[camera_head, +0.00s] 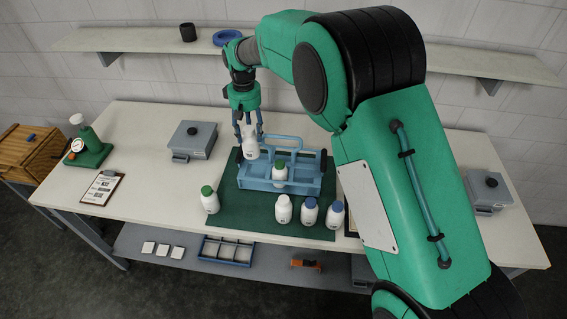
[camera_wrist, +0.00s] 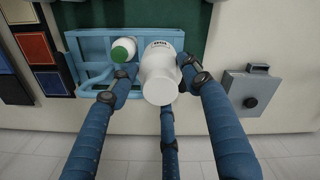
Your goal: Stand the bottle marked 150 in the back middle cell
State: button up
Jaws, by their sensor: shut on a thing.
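My gripper (camera_head: 249,128) is shut on a white bottle with a white cap (camera_head: 251,149). It holds the bottle roughly upright, at the left end of the blue carrier (camera_head: 248,184), apparently above it. In the wrist view the held bottle (camera_wrist: 160,82) sits between the blue fingers (camera_wrist: 160,88) and hides part of the carrier (camera_wrist: 90,40). Its label is too small to read. A green-capped bottle (camera_head: 279,172) stands in a front cell of the carrier; it also shows in the wrist view (camera_wrist: 123,50). The back middle cell is not clearly visible.
The carrier stands on a green mat (camera_head: 250,224) and has a raised handle. A green-capped bottle (camera_head: 209,202), a white-capped bottle (camera_head: 283,211) and two blue-capped bottles (camera_head: 309,213) (camera_head: 335,216) stand in front. A grey box (camera_head: 193,140) is to the left.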

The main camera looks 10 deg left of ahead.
jog(key=w+d+r+p, duration=0.5)
jog(key=w+d+r, duration=0.5)
jog(key=w, duration=0.3)
jog(key=shift+d+f, duration=0.1)
notch_tip(320, 180, down, 24)
jog(key=p, duration=0.3)
dwell(0.4)
jog(key=shift+f+p, duration=0.45)
jog(key=shift+f, duration=1.5)
jog(key=shift+f, duration=0.15)
